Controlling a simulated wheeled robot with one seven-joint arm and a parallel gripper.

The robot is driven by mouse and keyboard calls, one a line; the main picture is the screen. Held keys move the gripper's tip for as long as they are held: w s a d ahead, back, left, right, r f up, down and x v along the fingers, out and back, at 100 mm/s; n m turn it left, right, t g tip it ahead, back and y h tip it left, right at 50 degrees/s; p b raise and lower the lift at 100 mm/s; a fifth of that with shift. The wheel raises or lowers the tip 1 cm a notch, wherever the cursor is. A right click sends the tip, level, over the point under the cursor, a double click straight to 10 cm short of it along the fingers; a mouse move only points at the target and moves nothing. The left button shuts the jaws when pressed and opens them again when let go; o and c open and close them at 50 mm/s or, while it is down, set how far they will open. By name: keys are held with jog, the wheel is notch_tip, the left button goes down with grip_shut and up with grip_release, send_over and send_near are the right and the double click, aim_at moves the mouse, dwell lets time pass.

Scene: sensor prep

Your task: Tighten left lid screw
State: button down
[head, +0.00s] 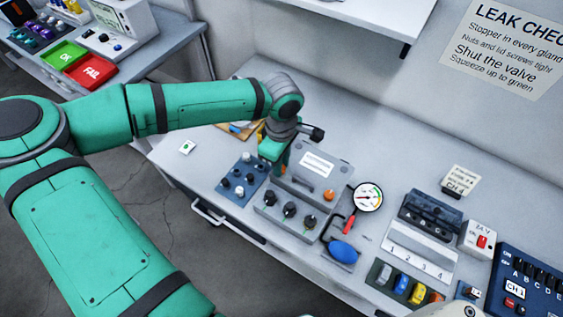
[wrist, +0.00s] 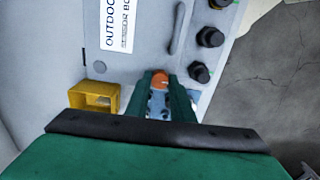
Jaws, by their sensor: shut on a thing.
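The grey sensor box (head: 322,168) with a white label stands on the bench; its lid also fills the upper left of the wrist view (wrist: 140,62). My gripper (head: 280,166) points down at the box's left end. In the wrist view my gripper (wrist: 161,82) has its green fingers closed around the orange left lid screw (wrist: 160,78) at the lid's edge. The orange right lid screw (head: 328,194) is in plain sight. How deep the left screw sits cannot be told.
Black glands (head: 289,209) line the box's front. A blue tray with small stoppers (head: 228,190) lies at left, and a gauge (head: 368,197) with a blue bulb (head: 342,251) at right. A yellow bracket (wrist: 95,95) stands close beside my fingers. A shelf (head: 370,22) overhangs behind.

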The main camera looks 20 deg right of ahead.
jog(key=shift+w+a+m, duration=0.1)
jog(key=shift+w+m, duration=0.1)
jog(key=shift+m, duration=0.1)
jog(key=c, duration=1.5)
grip_release()
jog(key=shift+c, duration=0.2)
jog(key=shift+s, duration=0.1)
notch_tip(320, 180, up, 11)
jog(key=shift+f, duration=0.1)
